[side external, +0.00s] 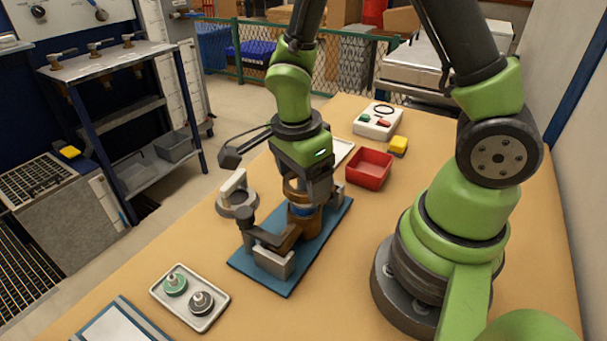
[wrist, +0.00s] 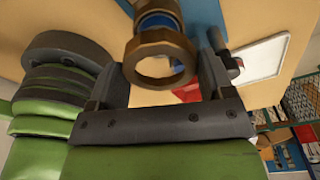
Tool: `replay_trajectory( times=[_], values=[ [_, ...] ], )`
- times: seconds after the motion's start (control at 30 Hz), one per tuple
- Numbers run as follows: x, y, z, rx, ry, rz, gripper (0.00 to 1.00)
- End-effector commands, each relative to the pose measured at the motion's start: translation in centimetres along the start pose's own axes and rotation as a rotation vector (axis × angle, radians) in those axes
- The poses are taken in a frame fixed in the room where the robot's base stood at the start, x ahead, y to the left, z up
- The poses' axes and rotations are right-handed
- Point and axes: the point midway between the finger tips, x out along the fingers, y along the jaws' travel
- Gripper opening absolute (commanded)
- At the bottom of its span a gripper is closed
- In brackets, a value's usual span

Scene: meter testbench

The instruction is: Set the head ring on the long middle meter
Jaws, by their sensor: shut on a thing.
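The head ring (wrist: 160,45) is a brass-coloured ring. In the wrist view it sits between the two fingers of my gripper (wrist: 163,62), which is shut on it. In the side view my gripper (side external: 299,190) points down over the brass middle meter (side external: 308,222), and the ring is mostly hidden by the fingers. The meter stands on a blue plate (side external: 325,243) and shows a blue band near its top. In the wrist view the ring overlaps the meter's blue part (wrist: 157,20). I cannot tell whether the ring touches the meter.
A dark clamp-like fixture (side external: 268,243) stands on the plate's near end. A grey and white stand (side external: 238,203) is to the left. A tray (side external: 190,297) with two round parts lies in front.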

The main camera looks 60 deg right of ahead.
Motion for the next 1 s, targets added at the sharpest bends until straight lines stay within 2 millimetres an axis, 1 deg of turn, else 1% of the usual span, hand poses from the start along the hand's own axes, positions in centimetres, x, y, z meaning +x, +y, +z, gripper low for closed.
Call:
replay_trajectory(
  times=[1.0],
  values=[
    [2.1, 0.0, 0.2, -0.001, 0.002, -0.001, 0.5]
  ],
)
